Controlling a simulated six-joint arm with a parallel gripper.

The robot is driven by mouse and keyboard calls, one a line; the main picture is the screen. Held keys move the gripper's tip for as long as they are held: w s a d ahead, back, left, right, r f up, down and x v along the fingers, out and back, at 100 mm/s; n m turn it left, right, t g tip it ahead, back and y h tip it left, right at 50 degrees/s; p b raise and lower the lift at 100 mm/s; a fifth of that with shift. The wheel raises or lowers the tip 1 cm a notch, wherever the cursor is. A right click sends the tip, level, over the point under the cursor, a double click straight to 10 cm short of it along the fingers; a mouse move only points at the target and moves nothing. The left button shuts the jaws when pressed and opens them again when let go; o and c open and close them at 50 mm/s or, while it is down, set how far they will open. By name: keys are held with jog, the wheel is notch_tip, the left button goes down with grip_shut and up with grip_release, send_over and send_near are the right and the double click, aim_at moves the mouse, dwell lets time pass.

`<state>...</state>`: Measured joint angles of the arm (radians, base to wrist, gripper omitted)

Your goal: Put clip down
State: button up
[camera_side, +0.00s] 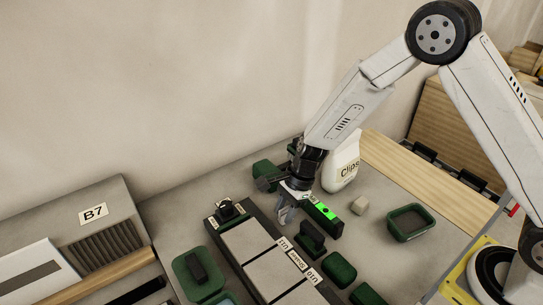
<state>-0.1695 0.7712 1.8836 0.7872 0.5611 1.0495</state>
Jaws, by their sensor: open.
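My gripper (287,214) points down at the far right edge of the tile board, its fingers apart. I cannot make out a clip between or under the fingers at this size. The board (214,223) is dark and carries several pale grey tiles (268,268).
Dark green blocks (340,269) stand right of the board.

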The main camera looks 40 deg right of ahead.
jog(key=shift+r, duration=0.1)
jog(key=v, duration=1.2)
dwell(0.6)
jog(key=s+d+n+t+h, duration=0.2)
jog(key=s+d+n+h, duration=0.2)
jog(key=s+d+n, duration=0.5)
jog(key=s+n, duration=0.5)
jog(key=n, duration=0.4)
jog(key=shift+d+r+t, duration=0.25)
jog(key=shift+r+t, duration=0.05)
